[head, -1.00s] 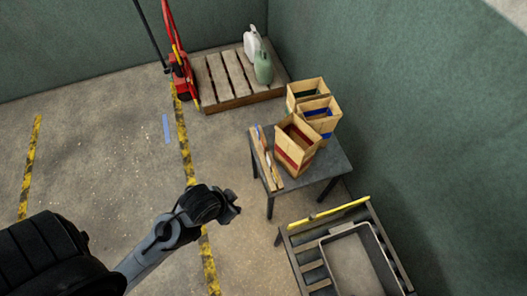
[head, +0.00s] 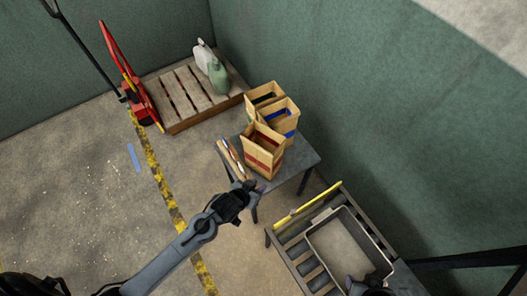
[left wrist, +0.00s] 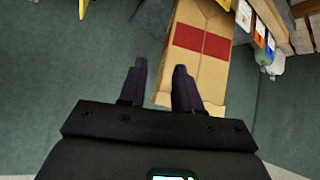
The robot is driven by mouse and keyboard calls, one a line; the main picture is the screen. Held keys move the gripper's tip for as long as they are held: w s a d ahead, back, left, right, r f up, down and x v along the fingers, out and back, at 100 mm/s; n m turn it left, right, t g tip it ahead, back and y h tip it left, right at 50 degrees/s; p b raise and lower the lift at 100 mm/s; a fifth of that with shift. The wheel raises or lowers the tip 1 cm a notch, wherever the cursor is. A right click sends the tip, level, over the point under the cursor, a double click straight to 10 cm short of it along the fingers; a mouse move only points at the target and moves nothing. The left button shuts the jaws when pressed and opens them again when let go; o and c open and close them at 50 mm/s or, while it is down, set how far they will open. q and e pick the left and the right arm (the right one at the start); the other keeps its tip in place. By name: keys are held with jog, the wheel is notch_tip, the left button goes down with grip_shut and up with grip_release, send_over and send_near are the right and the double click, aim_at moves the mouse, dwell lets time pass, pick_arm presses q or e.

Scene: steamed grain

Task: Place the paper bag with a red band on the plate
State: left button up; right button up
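The open-topped brown paper bag with a red band (head: 262,158) stands upright at the near end of a small dark table. In the left wrist view the bag (left wrist: 203,42) fills the upper middle, its red band facing me. My left gripper (head: 247,187) is just in front of the bag at the table's near edge. Its fingers (left wrist: 160,80) are apart, with the right finger overlapping the bag in the picture; contact cannot be told. The plate seems to be the grey, rimmed, empty tray (head: 340,246) at lower right. My right gripper (head: 368,284) is partly visible over its near edge; its fingers are unclear.
Bags with a blue band (head: 281,116) and a green band (head: 262,95) stand close behind. Narrow wooden items (head: 232,158) lie along the table's left edge. The tray rests on a slatted stand with a yellow bar (head: 308,204). A pallet (head: 185,92) stands behind.

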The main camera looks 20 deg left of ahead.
pick_arm(q)
notch_tip(320, 180, up, 7)
jog(key=m+t+p, duration=0.1)
jog(key=p, duration=0.1)
send_over(263, 154)
jog(key=s+d, duration=0.3)
jog(key=s, duration=0.2)
jog(key=b+x, duration=0.2)
jog(key=x, duration=0.8)
jog(key=shift+w+d+r, duration=0.2)
jog(key=shift+w, duration=0.3)
pick_arm(e)
jog(key=shift+r, duration=0.65)
pick_arm(q)
grip_shut()
pick_arm(e)
jog(key=shift+d, duration=0.1)
